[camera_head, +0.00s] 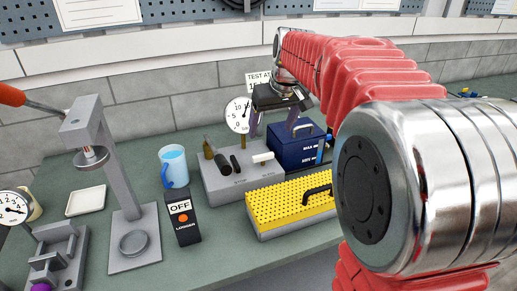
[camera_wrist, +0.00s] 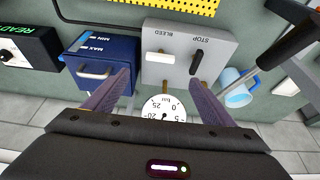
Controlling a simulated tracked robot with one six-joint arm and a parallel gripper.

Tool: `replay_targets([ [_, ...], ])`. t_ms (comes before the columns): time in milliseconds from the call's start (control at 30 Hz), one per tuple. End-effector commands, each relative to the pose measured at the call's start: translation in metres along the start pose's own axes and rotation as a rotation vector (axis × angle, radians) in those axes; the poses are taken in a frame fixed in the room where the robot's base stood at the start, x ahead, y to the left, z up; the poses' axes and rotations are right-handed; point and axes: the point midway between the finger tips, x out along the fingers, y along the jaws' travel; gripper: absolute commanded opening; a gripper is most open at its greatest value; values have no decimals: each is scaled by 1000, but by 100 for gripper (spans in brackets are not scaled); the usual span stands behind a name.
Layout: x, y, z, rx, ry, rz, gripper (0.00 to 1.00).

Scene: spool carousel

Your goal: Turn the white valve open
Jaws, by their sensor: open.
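The white valve handle (camera_head: 263,157) is a short bar on top of a grey block (camera_head: 226,186). In the wrist view the white handle (camera_wrist: 173,87) lies crosswise below the word BLEED. A black handle (camera_wrist: 197,63) marked STOP is beside it, turned lengthwise. My gripper (camera_head: 272,128) is open and empty, behind and above the block in the head view. In the wrist view its two purple fingers (camera_wrist: 160,77) are spread, with the white handle between their tips in the picture. Contact does not show; they look apart from it.
A pressure gauge (camera_head: 238,115) stands behind the block. A blue box (camera_head: 290,143) with a handle is to the right, a yellow perforated block (camera_head: 285,206) in front. A blue mug (camera_head: 174,167), an OFF box (camera_head: 183,219) and a grey press (camera_head: 118,180) are left.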

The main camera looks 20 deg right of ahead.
Motion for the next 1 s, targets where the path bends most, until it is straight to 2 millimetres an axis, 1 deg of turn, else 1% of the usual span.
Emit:
replay_targets([
  [300,0,0,0,-5,0,0,77],
  [467,6,0,0,-5,-1,0,77],
  [667,28,0,1,-4,-2,-1,77],
  [1000,80,0,1,-4,-3,-1,77],
])
